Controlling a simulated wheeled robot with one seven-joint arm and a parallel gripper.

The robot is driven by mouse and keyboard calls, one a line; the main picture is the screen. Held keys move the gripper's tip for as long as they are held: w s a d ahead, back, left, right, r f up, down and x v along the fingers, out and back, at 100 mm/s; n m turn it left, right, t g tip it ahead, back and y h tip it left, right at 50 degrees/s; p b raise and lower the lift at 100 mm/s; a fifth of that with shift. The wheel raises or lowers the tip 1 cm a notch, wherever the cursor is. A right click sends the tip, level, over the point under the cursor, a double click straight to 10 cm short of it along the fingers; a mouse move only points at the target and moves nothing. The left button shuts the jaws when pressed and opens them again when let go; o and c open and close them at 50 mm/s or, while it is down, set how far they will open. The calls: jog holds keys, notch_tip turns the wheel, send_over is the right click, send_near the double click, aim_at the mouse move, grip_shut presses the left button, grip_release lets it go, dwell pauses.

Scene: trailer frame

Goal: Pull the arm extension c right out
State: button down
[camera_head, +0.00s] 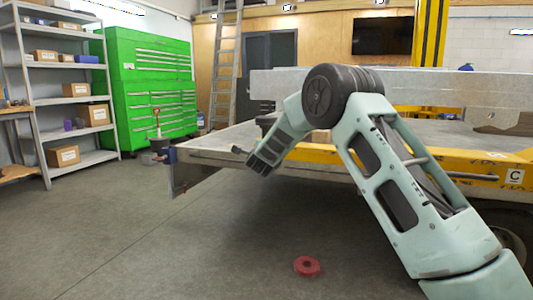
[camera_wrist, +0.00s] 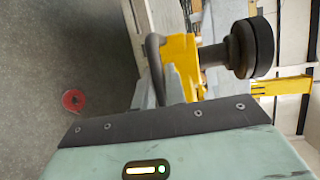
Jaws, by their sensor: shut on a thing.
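The arm extension c right (camera_wrist: 182,66) shows in the wrist view as a yellow metal piece, with a dark round pad (camera_wrist: 250,48) at its side and a dark bent bar (camera_wrist: 155,62) beside it. My gripper (camera_wrist: 160,120) is right at this yellow piece and shut on it. Its body covers the bottom of the wrist view, and its fingertips are hidden. In the head view, my arm reaches to the trailer's edge; its dark end (camera_head: 262,162) is beside the trailer bed. A yellow beam with a C label (camera_head: 515,176) runs along the trailer's side at the right.
The trailer bed (camera_head: 225,138) stands behind my arm. A red ring-shaped roll (camera_head: 307,266) lies on the floor in front; it also shows in the wrist view (camera_wrist: 73,100). Green cabinets (camera_head: 150,85) and a shelf (camera_head: 70,95) stand at the left. The floor at front left is clear.

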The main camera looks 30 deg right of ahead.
jog(key=shift+a, duration=0.5)
jog(key=c, duration=1.5)
grip_release()
jog(key=shift+w, duration=0.1)
jog(key=shift+o, duration=0.2)
jog(key=shift+d, duration=0.1)
jog(key=p+v, duration=0.1)
jog(key=v, duration=1.6)
jog(key=shift+s+p, duration=0.25)
jog(key=shift+p, duration=0.15)
